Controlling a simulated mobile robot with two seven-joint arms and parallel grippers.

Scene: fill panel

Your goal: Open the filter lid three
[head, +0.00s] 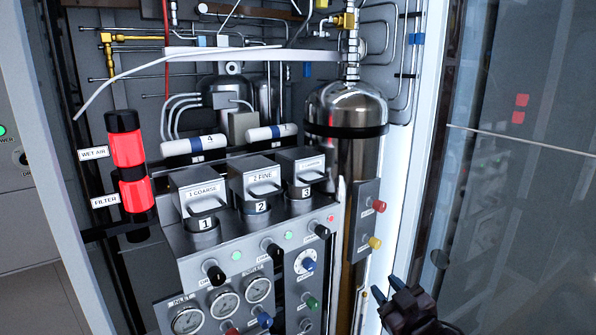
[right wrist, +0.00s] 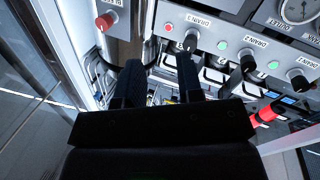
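Filter lid three (head: 303,167) is the rightmost of three grey lids on the panel's sloped top, above the dark filter cup marked 3 (head: 304,190). It looks closed, with a bar handle on its front. Lid two (head: 260,177), marked "2 FINE", and lid one (head: 202,190), marked "1 COARSE", stand to its left and also look closed. My right gripper (head: 386,288) is low and right of the panel, well away from lid three. In the right wrist view its two dark fingers (right wrist: 160,82) are apart with nothing between them. My left gripper is not in view.
Drain knobs (head: 322,231) stick out below the lids; they also show in the right wrist view (right wrist: 191,41). A side plate with red and yellow knobs (head: 368,220) and a metal tank (head: 347,105) stand right of lid three. A glass door (head: 520,200) is at the right.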

